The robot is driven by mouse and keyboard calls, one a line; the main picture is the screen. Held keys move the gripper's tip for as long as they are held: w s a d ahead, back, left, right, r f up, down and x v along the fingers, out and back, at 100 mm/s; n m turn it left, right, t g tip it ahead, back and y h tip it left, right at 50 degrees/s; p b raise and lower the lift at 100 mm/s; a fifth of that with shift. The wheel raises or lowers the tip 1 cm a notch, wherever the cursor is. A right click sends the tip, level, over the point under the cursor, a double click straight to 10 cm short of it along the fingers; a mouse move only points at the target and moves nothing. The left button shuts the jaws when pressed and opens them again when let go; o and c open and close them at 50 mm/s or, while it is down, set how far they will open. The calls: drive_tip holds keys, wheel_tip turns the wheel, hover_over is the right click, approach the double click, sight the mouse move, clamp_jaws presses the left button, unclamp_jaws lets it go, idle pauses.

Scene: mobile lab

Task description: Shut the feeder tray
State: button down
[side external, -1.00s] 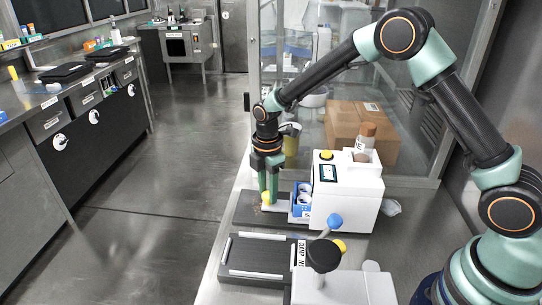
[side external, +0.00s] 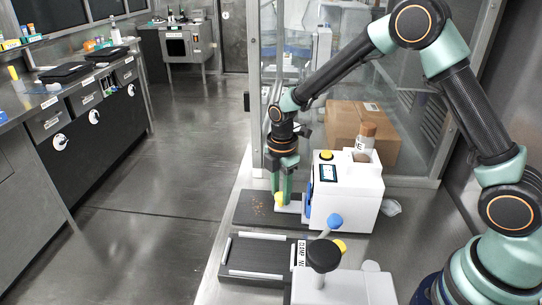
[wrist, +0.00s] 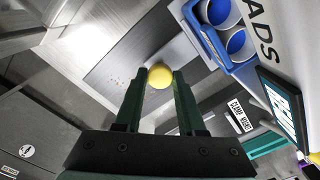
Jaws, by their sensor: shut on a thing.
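The white feeder machine (side external: 350,195) stands on the bench, with a yellow button on top and a small dark screen. Its blue feeder tray (side external: 309,193) now shows only as a thin strip at the machine's left side. In the wrist view the blue tray (wrist: 207,38) has round cups and lies close against the white body. My gripper (side external: 284,201) points down left of the machine, its green fingers shut on a yellow knob (side external: 279,200). The knob (wrist: 160,77) also shows between the fingertips in the wrist view. Whether the tray is fully flush cannot be told.
A dark mat (side external: 246,212) with scattered orange bits lies under my gripper. In front are a dark plate with white rails (side external: 258,262) and a device with black and blue knobs (side external: 325,257). A cardboard box (side external: 350,128) stands behind the machine.

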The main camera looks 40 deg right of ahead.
drive_tip(key=shift+s+d+r, duration=0.1)
drive_tip(key=shift+s+d, duration=0.4)
drive_tip(key=c, duration=0.5)
unclamp_jaws()
wheel_tip(320, 180, up, 12)
